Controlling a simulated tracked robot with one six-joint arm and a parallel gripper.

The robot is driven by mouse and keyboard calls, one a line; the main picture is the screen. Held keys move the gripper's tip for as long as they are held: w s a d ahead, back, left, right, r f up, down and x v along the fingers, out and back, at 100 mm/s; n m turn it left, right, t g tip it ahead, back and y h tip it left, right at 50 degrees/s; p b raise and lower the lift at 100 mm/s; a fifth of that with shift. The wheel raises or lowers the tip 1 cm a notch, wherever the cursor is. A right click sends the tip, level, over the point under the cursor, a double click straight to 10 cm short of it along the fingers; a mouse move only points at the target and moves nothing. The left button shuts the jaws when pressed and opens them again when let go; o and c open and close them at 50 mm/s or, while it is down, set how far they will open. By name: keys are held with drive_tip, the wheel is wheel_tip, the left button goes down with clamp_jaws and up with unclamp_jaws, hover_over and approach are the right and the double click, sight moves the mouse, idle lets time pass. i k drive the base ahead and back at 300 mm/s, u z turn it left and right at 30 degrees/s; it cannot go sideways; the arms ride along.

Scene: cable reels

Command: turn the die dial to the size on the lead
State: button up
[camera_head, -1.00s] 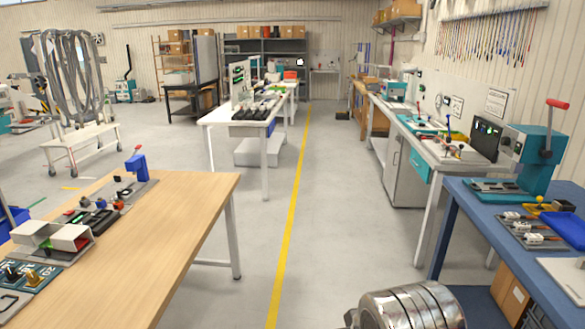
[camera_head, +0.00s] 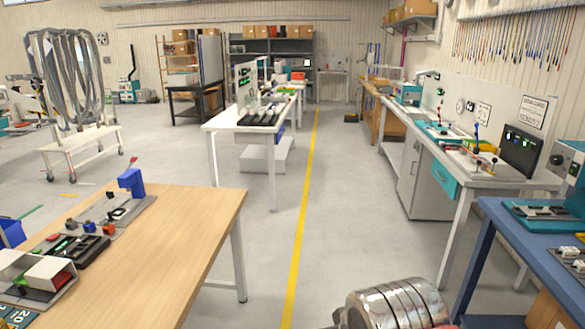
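I cannot make out the die dial or the lead for certain. A teal machine (camera_head: 570,165) with a grey face and a round dark knob stands on the blue bench at the right edge, partly cut off by the frame. A few small white parts (camera_head: 570,252) lie in front of it, too small to read. On the bench farther back stand a dark screen (camera_head: 520,150) and small fixtures with coloured knobs (camera_head: 477,150). My gripper is not in view.
A wooden table (camera_head: 190,235) with trays and a blue device (camera_head: 132,183) stands at the left. A white table (camera_head: 225,122) stands ahead. The blue bench (camera_head: 495,225) is on the right. A clear grey aisle with a yellow line (camera_head: 305,190) runs between them.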

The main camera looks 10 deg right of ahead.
sight(558, 160)
drive_tip(key=z, duration=0.05)
drive_tip(key=i, duration=1.5)
drive_tip(key=z, duration=0.45)
drive_tip(key=i, duration=0.75)
drive_tip(key=z, duration=0.65)
drive_tip(key=i, duration=0.6)
drive_tip(key=z, duration=0.95)
drive_tip(key=i, duration=0.85)
drive_tip(key=z, duration=0.4)
